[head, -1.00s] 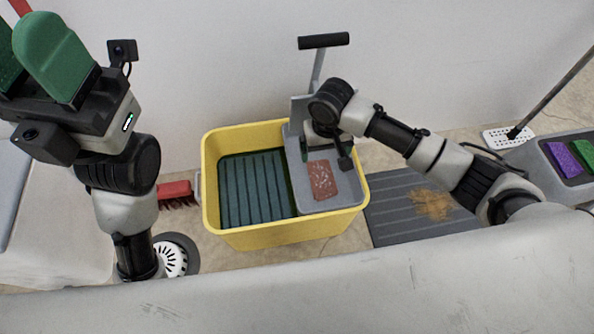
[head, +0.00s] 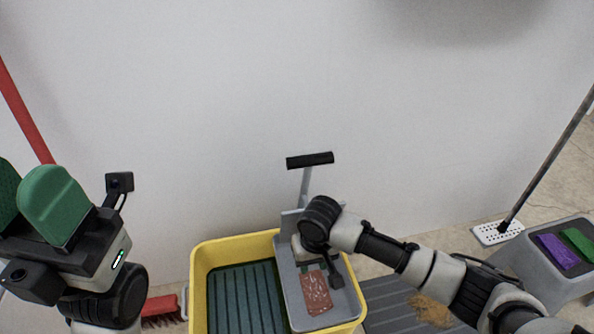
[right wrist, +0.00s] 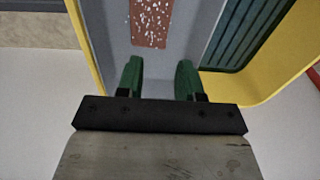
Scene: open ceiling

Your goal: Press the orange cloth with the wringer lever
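The orange cloth (head: 316,289), brownish-orange with pale specks, lies flat in the grey wringer (head: 294,290) on the right of a yellow bucket (head: 235,249). It also shows at the top of the right wrist view (right wrist: 150,22). The wringer lever (head: 306,181) stands up behind with a black grip (head: 310,160). My right gripper (right wrist: 160,75) points down over the wringer; its green fingers are apart with nothing between them, short of the cloth. The head view mostly hides it behind my wrist. My left gripper (head: 20,190) is raised at far left, green fingers apart and empty.
A red brush (head: 160,308) lies left of the bucket. At right are a ridged grey mat (head: 385,295) with a tan pile (head: 430,310), a white perforated mop head (head: 496,233), and a grey bin with purple (head: 558,251) and green (head: 579,243) pieces. The wall stands behind.

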